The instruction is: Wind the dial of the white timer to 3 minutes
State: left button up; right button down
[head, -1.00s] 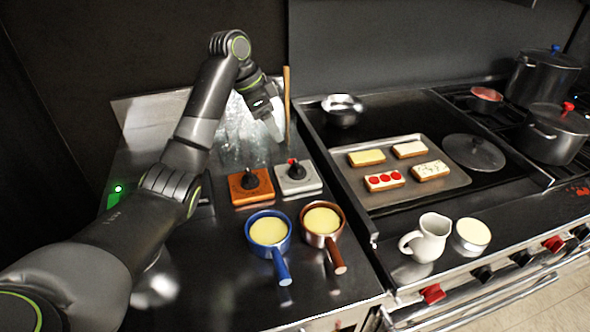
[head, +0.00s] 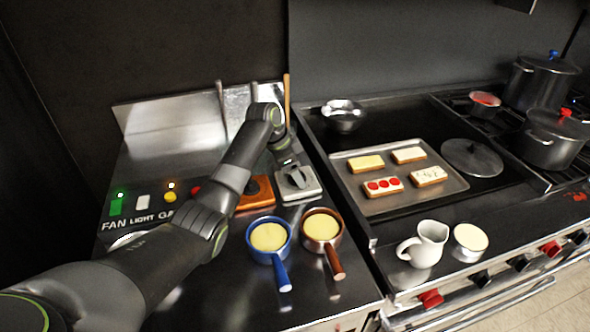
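The white timer (head: 312,188) is a square pale block on the steel counter, right of the orange timer (head: 264,194). My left arm comes in from the left and reaches over the orange timer, partly covering it. My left gripper (head: 295,178) points down at the white timer's dial. The dial is mostly hidden behind the gripper, and its setting cannot be read. I cannot tell whether the fingers are closed on the dial. My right gripper is not in view.
A blue saucepan (head: 282,273) and a copper saucepan (head: 334,262) stand just in front of the timers. A panel with lit buttons (head: 170,197) lies left. Tool handles (head: 287,100) rise behind. Right are a tray of toasts (head: 455,184), a white jug (head: 431,240) and several pots.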

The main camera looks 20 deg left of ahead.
pick_arm(q)
jog(key=shift+c, duration=0.3)
jog(key=c, duration=0.9)
jog(key=shift+m, duration=0.3)
jog(key=shift+w+m+g+h+b, duration=0.15)
jog(key=shift+m+g+h+b, duration=0.2)
jog(key=shift+m, duration=0.55)
jog(key=m+g+b, duration=0.1)
jog(key=m, duration=0.1)
jog(key=shift+f+m, duration=0.15)
jog(key=shift+m, duration=0.15)
jog(key=m+g+b, duration=0.1)
jog(key=m+b, duration=0.3)
jog(key=shift+w+g+b, duration=0.15)
jog(key=shift+g+b, duration=0.2)
jog(key=shift+m+b, duration=0.7)
jog(key=shift+b, duration=0.2)
jog(key=shift+g, duration=0.3)
